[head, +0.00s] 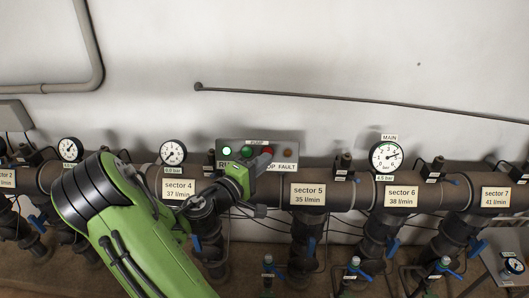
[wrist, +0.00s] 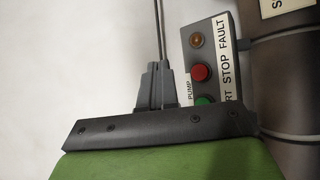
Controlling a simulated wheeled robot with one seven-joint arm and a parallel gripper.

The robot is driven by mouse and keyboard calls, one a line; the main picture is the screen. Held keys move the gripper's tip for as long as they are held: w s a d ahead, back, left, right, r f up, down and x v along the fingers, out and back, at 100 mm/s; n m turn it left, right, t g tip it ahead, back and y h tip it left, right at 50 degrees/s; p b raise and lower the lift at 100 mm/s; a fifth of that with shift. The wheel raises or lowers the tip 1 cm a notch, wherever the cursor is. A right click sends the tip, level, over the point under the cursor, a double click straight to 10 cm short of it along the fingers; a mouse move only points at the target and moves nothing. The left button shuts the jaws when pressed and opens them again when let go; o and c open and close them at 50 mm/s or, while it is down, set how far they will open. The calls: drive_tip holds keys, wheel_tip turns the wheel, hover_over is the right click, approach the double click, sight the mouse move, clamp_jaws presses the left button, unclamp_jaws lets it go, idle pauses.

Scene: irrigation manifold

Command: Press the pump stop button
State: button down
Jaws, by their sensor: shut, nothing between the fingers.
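The pump stop button is a red round button (wrist: 200,72) on a grey control box (wrist: 228,62), above the word STOP in the head view. In the head view the red button (head: 267,149) is partly covered by my gripper (head: 264,160), which is in front of the box. In the wrist view my gripper (wrist: 157,68) has its two dark fingers together with nothing between them. They are seen left of the red button, apart from it in the picture. I cannot tell how far the tips are from the box face.
A green button (wrist: 204,99) and an amber fault lamp (wrist: 196,41) flank the red button. A lit green lamp (head: 227,151) is at the box's left. The manifold pipe (head: 340,195) with the main gauge (head: 386,157) runs below the box. The wall above is mostly clear, with a cable (head: 330,96).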

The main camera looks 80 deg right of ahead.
drive_tip(key=w+d+f, duration=0.1)
drive_tip(key=d+f, duration=0.3)
drive_tip(key=d, duration=0.3)
drive_tip(key=shift+w+d+f, duration=0.25)
drive_tip(key=shift+w, duration=0.05)
idle(1.8)
drive_tip(key=shift+d+f, duration=0.2)
drive_tip(key=shift+d, duration=0.1)
drive_tip(key=shift+w+d+f, duration=0.15)
drive_tip(key=shift+d+f, duration=0.1)
drive_tip(key=shift+d, duration=0.2)
idle(0.7)
idle(0.3)
drive_tip(key=shift+a+r+b, duration=0.3)
drive_tip(key=shift+a+r, duration=0.15)
drive_tip(key=shift+a, duration=0.35)
drive_tip(key=shift+s+a+r, duration=0.2)
drive_tip(key=shift+a+r, duration=0.2)
drive_tip(key=shift+a, duration=0.3)
drive_tip(key=shift+s+a+r, duration=0.25)
drive_tip(key=shift+a+r, duration=0.2)
drive_tip(key=shift+a, duration=0.25)
drive_tip(key=shift+s+a+r, duration=0.2)
drive_tip(key=shift+a+r, duration=0.2)
drive_tip(key=shift+a, duration=0.3)
